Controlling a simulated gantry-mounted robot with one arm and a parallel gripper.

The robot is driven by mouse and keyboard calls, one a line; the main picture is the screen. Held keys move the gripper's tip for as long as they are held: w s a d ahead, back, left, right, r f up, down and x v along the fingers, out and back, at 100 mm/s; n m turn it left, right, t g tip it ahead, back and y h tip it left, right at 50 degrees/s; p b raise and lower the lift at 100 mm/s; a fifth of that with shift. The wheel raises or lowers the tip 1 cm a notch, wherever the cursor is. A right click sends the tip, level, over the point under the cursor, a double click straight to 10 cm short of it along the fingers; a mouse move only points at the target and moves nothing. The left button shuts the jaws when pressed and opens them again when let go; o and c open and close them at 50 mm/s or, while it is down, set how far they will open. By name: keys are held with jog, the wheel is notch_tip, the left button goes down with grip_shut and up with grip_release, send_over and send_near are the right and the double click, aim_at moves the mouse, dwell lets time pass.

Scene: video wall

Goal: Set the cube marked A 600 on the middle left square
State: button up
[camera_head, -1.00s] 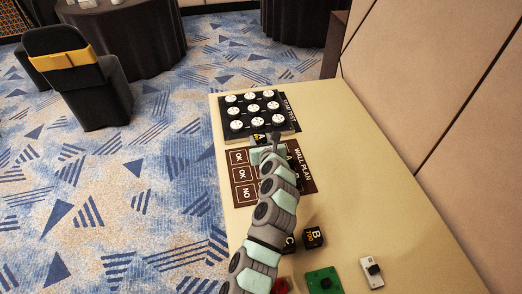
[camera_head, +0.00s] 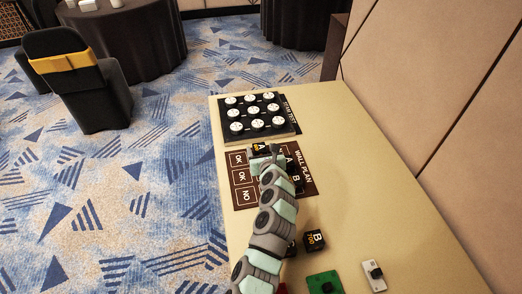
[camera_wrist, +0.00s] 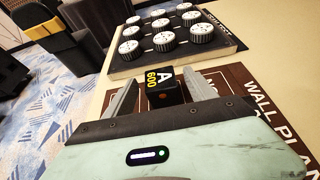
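The black cube marked A 600 (camera_head: 260,149) has yellow and white lettering. It sits between the two fingers of my gripper (camera_wrist: 164,92), where the cube (camera_wrist: 161,84) shows in the wrist view. The board's left column reads OK, OK, NO; the middle left square (camera_head: 242,177) is bare. Letters A and B show farther right on the board, partly behind my arm. Whether the cube touches the board cannot be told.
A black panel with white round knobs (camera_head: 278,133) lies just beyond the cube. A black cube marked B 700 (camera_head: 314,240), a green board (camera_head: 324,283) and a white switch plate (camera_head: 374,275) lie near the front.

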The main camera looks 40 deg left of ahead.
jog(key=shift+r, duration=0.15)
jog(key=shift+d+r, duration=0.2)
jog(key=shift+r, duration=0.05)
jog(key=p+v, duration=0.3)
jog(key=v, duration=0.8)
jog(key=shift+s+d, duration=0.25)
jog(key=shift+s, duration=0.05)
